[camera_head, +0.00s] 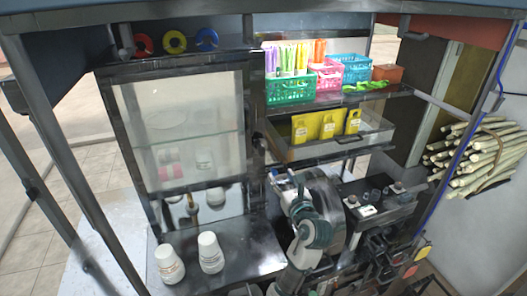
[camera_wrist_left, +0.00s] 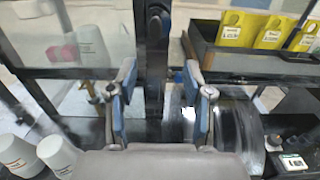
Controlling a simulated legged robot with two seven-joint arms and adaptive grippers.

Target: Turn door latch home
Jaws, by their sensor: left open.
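The glass cabinet door (camera_head: 185,125) is at the left in the head view, in a dark frame, and looks closed. A dark rounded part (camera_head: 258,140) at its right edge looks like the latch. In the left wrist view it seems to be the dark upright piece (camera_wrist_left: 156,25) ahead of the fingers. Its exact turn is hard to tell. My left gripper (camera_head: 286,180) is below and right of that part. In the left wrist view my left gripper (camera_wrist_left: 160,80) is open and empty, its blue-padded fingers spread on both sides of the dark post, apparently short of the latch. My right gripper is not seen.
A drawer-like tray (camera_head: 330,148) with yellow packs (camera_head: 328,124) is right of the latch. Coloured baskets (camera_head: 290,90) fill the shelf above. A control box (camera_head: 375,212) stands right of my arm; sugarcane (camera_head: 480,158) is far right.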

